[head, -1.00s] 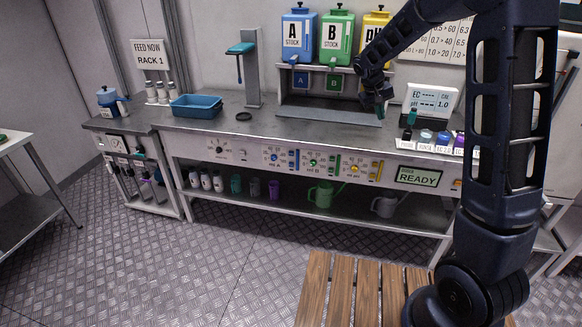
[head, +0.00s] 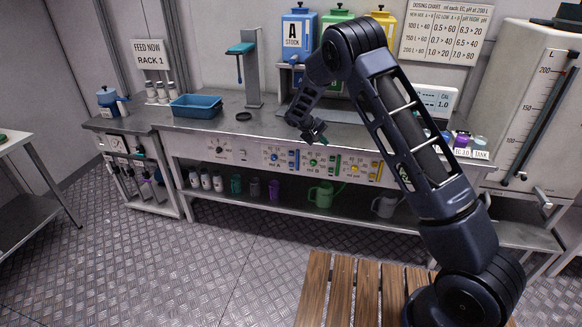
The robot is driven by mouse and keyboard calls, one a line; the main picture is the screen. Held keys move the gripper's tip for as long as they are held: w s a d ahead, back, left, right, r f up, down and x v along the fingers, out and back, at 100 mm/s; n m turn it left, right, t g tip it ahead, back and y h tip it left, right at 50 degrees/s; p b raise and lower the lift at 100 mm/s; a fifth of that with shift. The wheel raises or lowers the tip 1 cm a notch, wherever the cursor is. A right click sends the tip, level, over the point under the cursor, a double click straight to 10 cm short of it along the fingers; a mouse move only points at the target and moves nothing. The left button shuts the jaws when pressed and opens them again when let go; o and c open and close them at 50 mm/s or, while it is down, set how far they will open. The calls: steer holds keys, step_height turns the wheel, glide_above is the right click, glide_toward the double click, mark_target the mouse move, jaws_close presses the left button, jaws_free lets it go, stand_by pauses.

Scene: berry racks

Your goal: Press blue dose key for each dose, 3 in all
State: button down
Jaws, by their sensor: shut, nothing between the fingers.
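The dosing panel (head: 240,154) runs along the front of the bench. The blue dose key (head: 293,159) is on it, left of the green key (head: 332,165) and the yellow key (head: 376,171). A blue dial (head: 275,157) sits just left of the blue key. My gripper (head: 321,139) is shut and empty, hanging near the bench's front edge. In the picture it is above and a little right of the blue key, apart from it. My arm hides the display at the panel's right.
The blue stock tank A (head: 298,36) stands at the back, with green and yellow tanks partly behind my arm. A blue tray (head: 196,106) and a grey stand (head: 253,75) are on the bench. A wooden slatted top (head: 340,290) is in the foreground.

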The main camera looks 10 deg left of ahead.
mark_target(291, 165)
steer(key=s+a+f+n+t, duration=0.2)
steer(key=a+f, duration=0.7)
steer(key=f, duration=0.1)
steer(key=s+a+f+n+t, duration=0.2)
steer(key=a+f, duration=0.6)
steer(key=f, duration=0.3)
steer(key=shift+s+a+f+n, duration=0.2)
steer(key=shift+a+f+n, duration=0.1)
steer(key=shift+a, duration=0.1)
steer(key=shift+w, duration=0.1)
steer(key=shift+w, duration=4.35)
steer(key=shift+w, duration=0.15)
steer(key=shift+w, duration=0.25)
